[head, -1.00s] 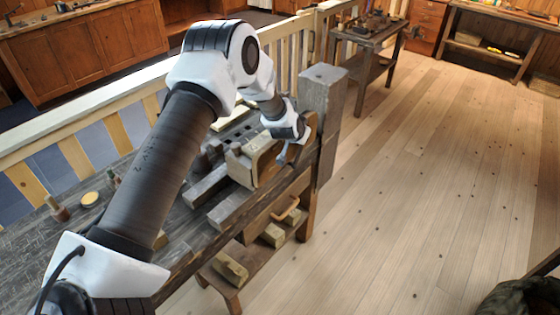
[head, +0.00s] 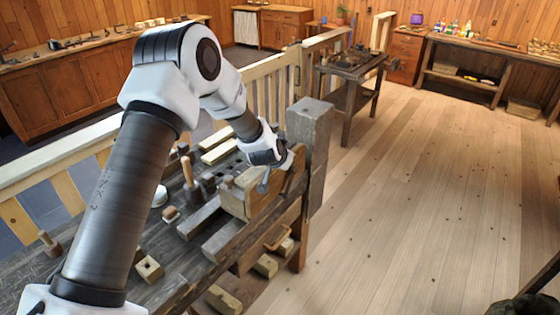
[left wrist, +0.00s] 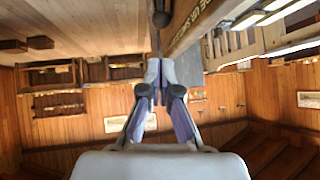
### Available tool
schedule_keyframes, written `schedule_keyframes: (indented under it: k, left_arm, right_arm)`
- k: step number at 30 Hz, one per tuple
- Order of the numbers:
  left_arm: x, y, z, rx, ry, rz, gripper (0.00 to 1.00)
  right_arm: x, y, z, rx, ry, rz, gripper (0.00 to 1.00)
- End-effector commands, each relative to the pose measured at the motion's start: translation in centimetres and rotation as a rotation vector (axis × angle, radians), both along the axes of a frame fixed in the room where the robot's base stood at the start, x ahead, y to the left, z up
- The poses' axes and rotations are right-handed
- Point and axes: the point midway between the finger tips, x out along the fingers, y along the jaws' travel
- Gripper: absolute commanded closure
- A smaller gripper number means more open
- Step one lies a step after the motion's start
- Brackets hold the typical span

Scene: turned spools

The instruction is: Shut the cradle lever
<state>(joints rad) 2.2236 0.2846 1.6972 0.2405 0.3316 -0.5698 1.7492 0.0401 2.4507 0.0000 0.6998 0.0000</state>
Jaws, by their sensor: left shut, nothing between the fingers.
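A pale wooden block-like cradle (head: 233,203) stands on the dark workbench, beside the grey post. My left gripper (head: 263,187) is over its right part, fingers pointing down, close to a wooden board; I cannot tell whether they touch it. In the left wrist view the gripper (left wrist: 158,68) is shut and empty, its fingertips together. A dark rounded end (left wrist: 160,18) shows just beyond the tips; I cannot tell whether it is the lever. A lettered wooden board (left wrist: 195,18) lies beside it. The lever is not clearly seen in the head view. My right gripper is out of view.
A grey post (head: 309,125) rises right behind the gripper. An upright wooden handle (head: 187,170) and small blocks stand on the bench to the left. A pale railing (head: 60,160) runs behind. The plank floor to the right is open.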

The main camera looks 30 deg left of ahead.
Motion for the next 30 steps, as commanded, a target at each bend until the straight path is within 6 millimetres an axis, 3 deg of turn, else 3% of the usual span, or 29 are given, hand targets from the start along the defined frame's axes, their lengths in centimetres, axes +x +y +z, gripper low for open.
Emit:
schedule_keyframes:
  k: [3, 9, 24, 27, 29, 30]
  left_arm:
    - [-1.7, -0.4, 1.7, -0.001, -0.001, 0.0, 1.0]
    - [-3.1, -0.6, 3.4, 0.0, 0.0, 0.0, 1.0]
    - [-3.2, -0.7, 3.5, 0.001, 0.001, -0.001, 1.0]
    - [-3.5, -0.7, 2.2, 0.001, 0.016, -0.001, 1.0]
    - [-3.9, -0.9, -0.1, 0.006, 0.048, -0.005, 1.0]
    - [-4.4, -1.2, -2.5, 0.012, 0.079, -0.012, 1.0]
  right_arm:
    - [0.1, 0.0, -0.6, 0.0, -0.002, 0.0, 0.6]
    - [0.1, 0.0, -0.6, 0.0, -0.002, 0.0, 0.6]
    - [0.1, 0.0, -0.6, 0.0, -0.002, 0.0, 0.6]
    - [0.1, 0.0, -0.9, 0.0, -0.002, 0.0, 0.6]
    - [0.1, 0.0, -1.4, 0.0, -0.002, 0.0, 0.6]
    - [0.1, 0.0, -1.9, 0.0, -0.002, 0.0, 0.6]
